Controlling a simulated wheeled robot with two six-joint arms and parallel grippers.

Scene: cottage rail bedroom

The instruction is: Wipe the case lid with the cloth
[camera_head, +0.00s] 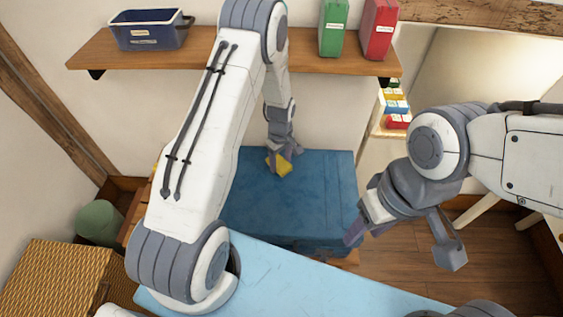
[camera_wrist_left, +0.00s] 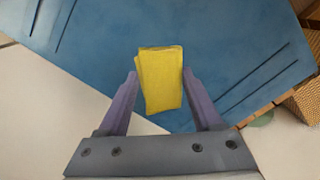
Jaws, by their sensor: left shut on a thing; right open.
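The blue case lid (camera_head: 300,200) lies flat below the shelf, and it also fills much of the left wrist view (camera_wrist_left: 225,50). The yellow cloth (camera_head: 284,165) is at the far part of the lid. My left gripper (camera_head: 279,162) is shut on the cloth. In the left wrist view the folded cloth (camera_wrist_left: 160,80) sits between the two fingers. I cannot tell whether the cloth touches the lid. My right gripper (camera_head: 402,247) is open and empty, to the right of the lid. My left arm hides part of the lid's left side.
A wooden shelf (camera_head: 190,54) above the lid holds a dark blue bin (camera_head: 148,30), a green box (camera_head: 333,28) and a red box (camera_head: 379,28). A wicker box (camera_head: 55,280) and a green rounded object (camera_head: 99,222) stand at left. A light blue surface (camera_head: 300,285) is in front.

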